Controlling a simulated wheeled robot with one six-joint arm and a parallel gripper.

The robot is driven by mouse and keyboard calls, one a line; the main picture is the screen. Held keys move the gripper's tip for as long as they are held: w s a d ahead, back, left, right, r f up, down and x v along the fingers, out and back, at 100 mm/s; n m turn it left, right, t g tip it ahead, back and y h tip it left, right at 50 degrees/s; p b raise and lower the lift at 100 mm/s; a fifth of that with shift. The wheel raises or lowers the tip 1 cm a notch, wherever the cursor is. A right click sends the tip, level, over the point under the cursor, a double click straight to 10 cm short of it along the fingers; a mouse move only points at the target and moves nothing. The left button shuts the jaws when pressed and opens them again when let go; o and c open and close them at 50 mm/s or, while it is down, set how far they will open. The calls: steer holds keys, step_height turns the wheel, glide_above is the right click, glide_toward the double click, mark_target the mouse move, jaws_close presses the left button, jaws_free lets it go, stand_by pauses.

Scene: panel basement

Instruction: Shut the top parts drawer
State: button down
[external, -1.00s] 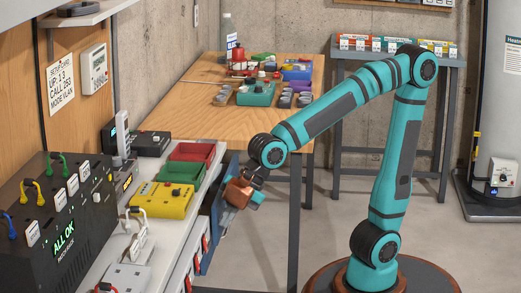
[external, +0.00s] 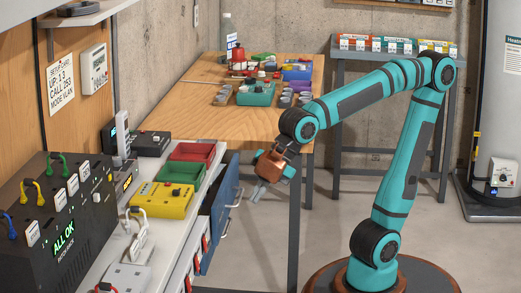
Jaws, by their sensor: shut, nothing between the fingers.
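The blue parts drawers are under the right edge of the bench in the external view. The top parts drawer (external: 226,187) shows its blue front with a pale bar handle. It seems to stand out past the blue front below it, so it looks partly open; how far is hard to tell. My gripper (external: 257,194) is shut and empty. It hangs tilted downward just right of the top drawer's handle, apart from it with a small gap. The inside of the drawer is hidden.
A lower blue drawer front (external: 207,246) with its own handle sits below. A wooden table (external: 210,115) is behind.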

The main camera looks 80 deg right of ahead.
steer(key=r, duration=0.1)
steer(key=n+t+h, duration=0.3)
steer(key=n+h, duration=0.2)
steer(key=n, duration=1.4)
glide_toward(221, 221)
step_height(221, 221, down, 5)
steer(key=shift+w+d+r, duration=0.1)
steer(key=shift+w+d, duration=0.1)
steer(key=shift+w, duration=0.8)
steer(key=shift+w+d, duration=0.2)
steer(key=shift+w, duration=0.75)
steer(key=shift+w, duration=0.1)
